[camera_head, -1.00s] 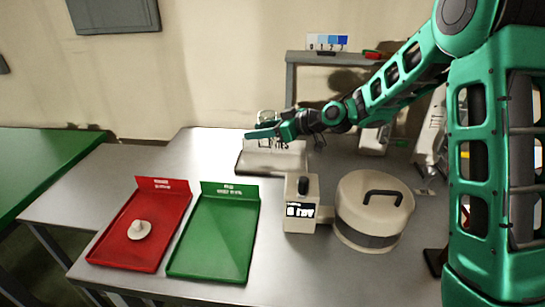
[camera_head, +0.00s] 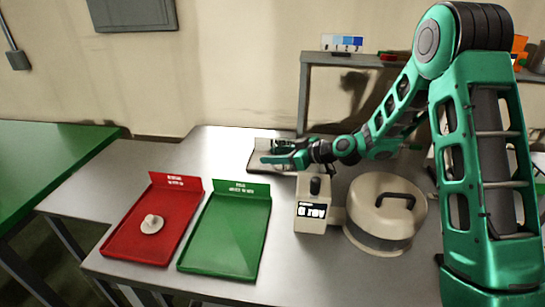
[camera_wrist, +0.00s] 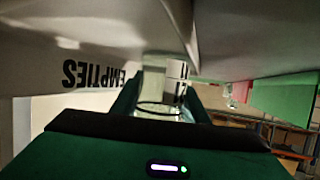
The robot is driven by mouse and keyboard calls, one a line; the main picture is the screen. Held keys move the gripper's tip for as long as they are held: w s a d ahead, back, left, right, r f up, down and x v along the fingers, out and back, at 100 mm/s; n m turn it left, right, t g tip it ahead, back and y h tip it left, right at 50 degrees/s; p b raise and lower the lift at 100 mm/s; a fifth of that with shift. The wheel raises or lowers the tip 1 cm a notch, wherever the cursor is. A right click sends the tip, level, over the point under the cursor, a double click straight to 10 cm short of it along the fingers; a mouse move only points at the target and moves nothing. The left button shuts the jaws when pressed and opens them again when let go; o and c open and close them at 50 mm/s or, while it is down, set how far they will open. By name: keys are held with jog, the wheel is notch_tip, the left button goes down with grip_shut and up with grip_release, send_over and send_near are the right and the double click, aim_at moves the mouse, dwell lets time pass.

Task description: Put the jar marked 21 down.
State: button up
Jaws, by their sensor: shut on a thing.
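My gripper (camera_head: 276,153) is low over the back of the grey table, at the pale tray or board (camera_head: 254,163) there. In the wrist view my gripper is shut on a small clear jar with a white label (camera_wrist: 176,70). The jar is hardly visible in the head view, hidden by the fingers. The word EMPTIES (camera_wrist: 92,72) shows upside down on a pale surface beside the jar in the wrist view. I cannot tell whether the jar's base touches anything.
A red tray (camera_head: 127,242) holding a small white piece (camera_head: 152,223) and a green tray (camera_head: 222,250) lie at the front left. A boxy device with a display (camera_head: 312,218) and a round lidded pot (camera_head: 385,232) stand right of them. A shelf (camera_head: 305,85) rises behind.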

jog(key=o, duration=1.2)
jog(key=shift+v, duration=3.85)
